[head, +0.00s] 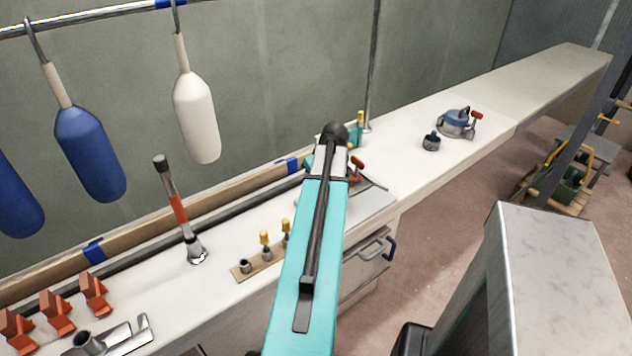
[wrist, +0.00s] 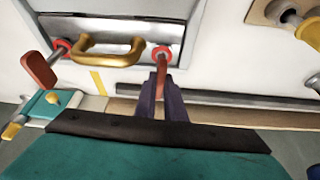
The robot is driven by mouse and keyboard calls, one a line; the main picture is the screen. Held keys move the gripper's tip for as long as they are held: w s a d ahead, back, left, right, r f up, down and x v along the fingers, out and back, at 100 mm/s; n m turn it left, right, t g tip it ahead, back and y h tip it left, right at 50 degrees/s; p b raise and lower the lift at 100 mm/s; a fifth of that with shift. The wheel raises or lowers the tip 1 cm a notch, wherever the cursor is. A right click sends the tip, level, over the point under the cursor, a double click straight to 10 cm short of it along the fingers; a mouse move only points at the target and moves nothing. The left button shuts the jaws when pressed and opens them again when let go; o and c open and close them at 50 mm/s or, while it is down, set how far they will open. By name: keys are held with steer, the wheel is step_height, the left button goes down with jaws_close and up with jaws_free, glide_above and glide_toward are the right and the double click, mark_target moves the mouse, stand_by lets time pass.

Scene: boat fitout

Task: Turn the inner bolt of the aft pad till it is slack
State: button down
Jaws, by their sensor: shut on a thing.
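In the wrist view a grey metal pad (wrist: 110,20) carries a brass handle (wrist: 108,50) with a bolt at each end. The right bolt (wrist: 161,53) has a red ring and a short red-brown lever (wrist: 160,77) pointing toward me. My gripper (wrist: 161,88) is shut on that lever. The left bolt (wrist: 62,47) has a red ring and a red lever (wrist: 38,71) slanting away to the left. Which bolt is the inner one cannot be told. In the head view my teal arm hides the gripper and most of the pad; a red lever (head: 357,164) shows beside it.
Fenders, including a white one (head: 197,118), hang from a rail. On the white bench are a hammer-like tool (head: 178,205), a socket board (head: 263,260), orange blocks (head: 94,294) and a blue round device (head: 455,124). The bench is clear toward the far right.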

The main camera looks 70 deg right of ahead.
steer(key=shift+s+a+f, duration=0.1)
steer(key=shift+s+f, duration=0.05)
steer(key=shift+f, duration=0.2)
steer(key=c, duration=2.3)
jaws_free()
steer(key=o, duration=0.5)
steer(key=shift+c, duration=0.2)
steer(key=shift+r, duration=0.15)
steer(key=b+v, duration=0.1)
steer(key=v, duration=1.2)
steer(key=shift+r+b, duration=0.3)
steer(key=shift+r, duration=0.05)
steer(key=shift+s, duration=0.1)
steer(key=shift+s, duration=0.1)
